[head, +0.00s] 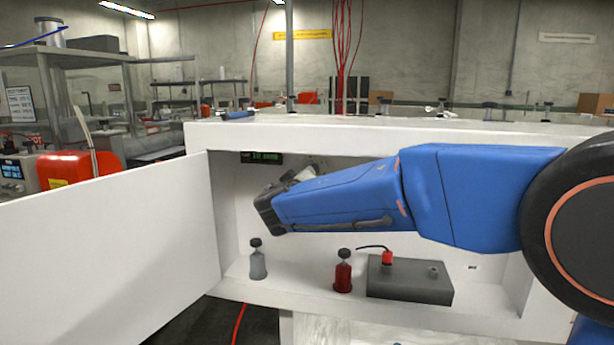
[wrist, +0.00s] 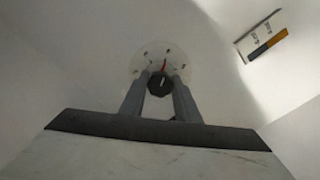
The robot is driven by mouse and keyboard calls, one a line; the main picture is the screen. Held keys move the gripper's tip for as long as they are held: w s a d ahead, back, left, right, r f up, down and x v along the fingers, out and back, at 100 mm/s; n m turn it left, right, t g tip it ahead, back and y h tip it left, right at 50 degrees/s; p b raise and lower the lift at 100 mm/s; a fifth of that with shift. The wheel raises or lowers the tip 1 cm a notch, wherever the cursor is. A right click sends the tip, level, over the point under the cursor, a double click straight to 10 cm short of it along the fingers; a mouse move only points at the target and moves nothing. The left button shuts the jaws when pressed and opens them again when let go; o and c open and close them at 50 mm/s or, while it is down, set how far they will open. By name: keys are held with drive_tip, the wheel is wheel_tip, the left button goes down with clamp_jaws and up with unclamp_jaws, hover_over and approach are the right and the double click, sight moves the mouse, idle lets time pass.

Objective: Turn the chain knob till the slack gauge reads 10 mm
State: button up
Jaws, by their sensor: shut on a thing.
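In the wrist view a black knob (wrist: 160,84) sits in front of a round pale dial plate (wrist: 148,58) with dark marks and a red pointer line. My gripper (wrist: 161,90) is shut on this knob, one grey finger on each side. In the head view my gripper (head: 268,212) reaches into the white cabinet, and the arm hides the knob. A small dark display with green characters (head: 261,157) is high on the cabinet's back wall; it may be the slack gauge, but I cannot read it.
The white cabinet (head: 340,135) has its door (head: 110,245) open to the left. On its floor stand a grey bottle (head: 258,262), a red bottle (head: 343,272) and a grey box (head: 410,280) with a red-capped part.

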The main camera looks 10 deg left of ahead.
drive_tip(key=shift+f, duration=0.15)
drive_tip(key=o, duration=1)
drive_tip(key=shift+o, duration=0.2)
drive_tip(key=shift+s, duration=0.1)
drive_tip(key=s, duration=1.7)
drive_tip(key=shift+d, duration=0.1)
